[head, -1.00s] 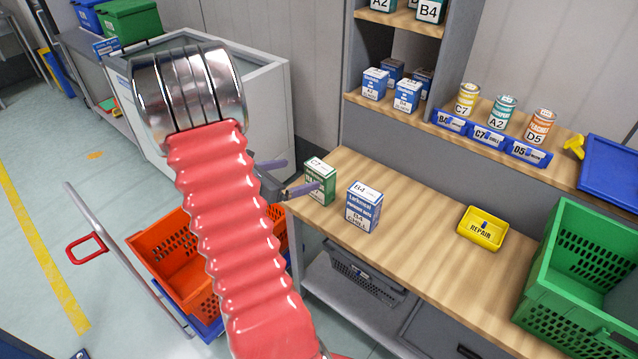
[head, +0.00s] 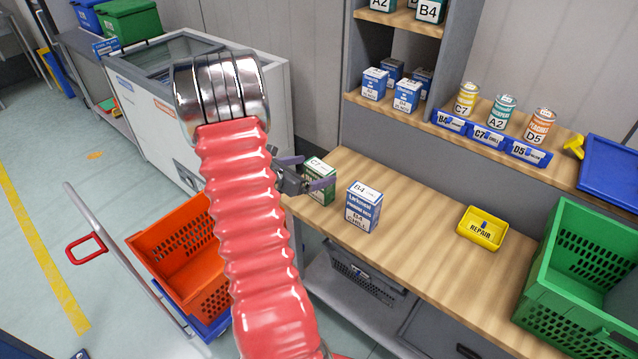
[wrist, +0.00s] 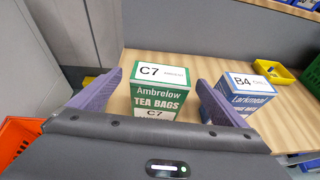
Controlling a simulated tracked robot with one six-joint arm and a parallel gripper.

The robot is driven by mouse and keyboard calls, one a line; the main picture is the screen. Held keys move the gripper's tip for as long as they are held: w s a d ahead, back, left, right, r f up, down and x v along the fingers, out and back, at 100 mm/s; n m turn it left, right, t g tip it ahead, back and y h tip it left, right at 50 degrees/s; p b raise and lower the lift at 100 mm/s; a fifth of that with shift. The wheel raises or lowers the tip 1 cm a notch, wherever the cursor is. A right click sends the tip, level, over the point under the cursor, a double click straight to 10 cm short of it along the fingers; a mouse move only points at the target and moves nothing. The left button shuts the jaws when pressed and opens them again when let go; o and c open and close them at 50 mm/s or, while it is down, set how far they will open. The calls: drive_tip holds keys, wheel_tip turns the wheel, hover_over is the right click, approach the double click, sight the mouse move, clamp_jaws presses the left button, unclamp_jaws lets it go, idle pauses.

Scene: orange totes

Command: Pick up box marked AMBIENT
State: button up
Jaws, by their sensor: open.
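A green and white tea box marked C7 (head: 318,190) stands upright on the left end of the wooden bench. In the wrist view this green box (wrist: 157,98) reads "Ambrelow TEA BAGS"; the small print beside C7 is too blurred to read surely. My gripper (head: 311,172) is open at the box, and in the wrist view its purple fingers (wrist: 158,84) lie on either side of it, with gaps showing. A blue and white box marked B4 CHILL (head: 363,208) stands to the right, apart from the fingers; it also shows in the wrist view (wrist: 240,97).
A yellow REPAIR tray (head: 482,229) and a green crate (head: 570,262) stand further right on the bench. An orange tote (head: 180,262) sits on a trolley at left. Shelves with cans and boxes rise behind. The bench middle is clear.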

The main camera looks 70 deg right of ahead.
drive_tip(key=shift+x, duration=1.8)
drive_tip(key=shift+c, duration=0.5)
drive_tip(key=c, duration=1.6)
drive_tip(key=shift+c, duration=0.2)
drive_tip(key=shift+r, duration=0.1)
